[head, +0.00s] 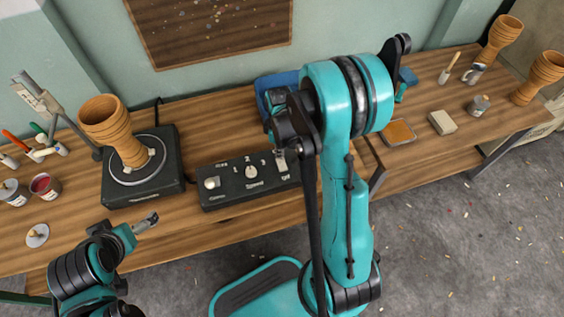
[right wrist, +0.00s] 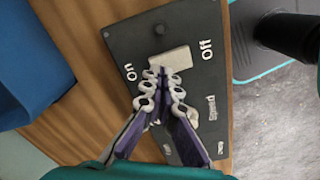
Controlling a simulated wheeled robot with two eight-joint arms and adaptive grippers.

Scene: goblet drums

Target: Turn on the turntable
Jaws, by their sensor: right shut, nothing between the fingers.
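The black turntable (head: 116,194) stands at the left of the wooden bench with a brown goblet drum (head: 112,122) on its round plate. The black control box (head: 226,194) is to its right, with knobs and a "Speed" dial. In the right wrist view, the box (right wrist: 208,25) shows a pale rocker switch (right wrist: 172,57) between the words "On" and "Off". My right gripper (right wrist: 164,76) is shut and empty, its fingertips at the switch's edge; I cannot tell whether they touch. My left gripper (head: 147,222) is near the bench's front edge, too small to read.
Paint cans (head: 45,186) and brushes lie at the left. A blue object (head: 274,82) lies behind the box, also in the right wrist view (right wrist: 30,65). More goblet drums (head: 540,76), a sponge block (head: 441,122) and a tray (head: 398,132) are at the right.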

